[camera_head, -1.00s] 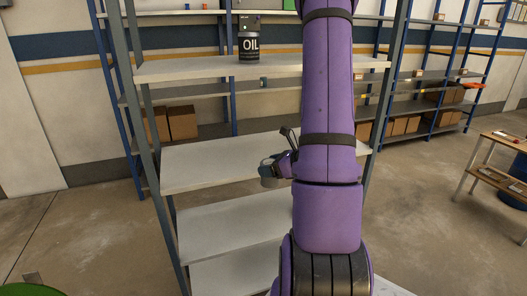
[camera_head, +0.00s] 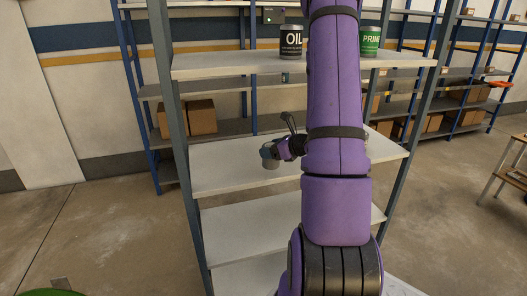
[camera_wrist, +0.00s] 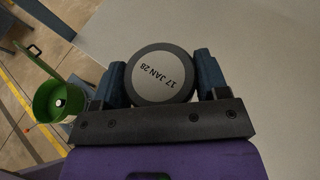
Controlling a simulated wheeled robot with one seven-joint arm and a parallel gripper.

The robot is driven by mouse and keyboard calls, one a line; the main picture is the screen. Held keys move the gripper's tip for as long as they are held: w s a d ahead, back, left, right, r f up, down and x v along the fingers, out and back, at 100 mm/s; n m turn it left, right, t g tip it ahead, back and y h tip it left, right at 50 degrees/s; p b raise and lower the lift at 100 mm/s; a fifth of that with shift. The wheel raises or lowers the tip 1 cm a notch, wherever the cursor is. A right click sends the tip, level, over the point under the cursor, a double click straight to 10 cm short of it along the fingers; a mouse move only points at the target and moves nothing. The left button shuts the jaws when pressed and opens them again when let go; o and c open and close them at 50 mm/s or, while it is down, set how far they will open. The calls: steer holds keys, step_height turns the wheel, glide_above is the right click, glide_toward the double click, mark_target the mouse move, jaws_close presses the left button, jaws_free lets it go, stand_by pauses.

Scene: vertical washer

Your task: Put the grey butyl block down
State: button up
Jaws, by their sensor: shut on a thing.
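The grey butyl block (camera_wrist: 162,76) is a short round grey piece with a dark rim and a pale top face that reads "17 JAN 28". My gripper (camera_wrist: 160,68) is shut on it, with one blue finger on each side. In the head view the block (camera_head: 269,158) hangs at the left end of my gripper (camera_head: 274,153), in front of or over the middle shelf (camera_head: 230,170). The pale shelf surface (camera_wrist: 250,60) also shows behind the block in the wrist view. I cannot tell whether the block touches the shelf. My arm hides part of the shelf's right side.
The upper shelf (camera_head: 220,65) holds a dark OIL can (camera_head: 291,42) and a green PRIMER can (camera_head: 370,41). A grey upright post (camera_head: 171,100) stands at the shelf's left. The middle shelf's visible surface looks clear. A green container (camera_wrist: 62,100) stands below in the wrist view.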

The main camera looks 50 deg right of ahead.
steer(key=shift+w+d+f, duration=0.4)
steer(key=shift+w+f, duration=0.3)
steer(key=shift+w, duration=0.45)
steer(key=shift+w+d+f, duration=0.35)
steer(key=shift+w+f, duration=0.3)
steer(key=shift+w, duration=0.45)
steer(key=shift+w+d+f, duration=0.4)
steer(key=shift+w+f, duration=0.3)
steer(key=shift+w, duration=0.45)
steer(key=shift+f, duration=0.1)
steer(key=o, duration=1.2)
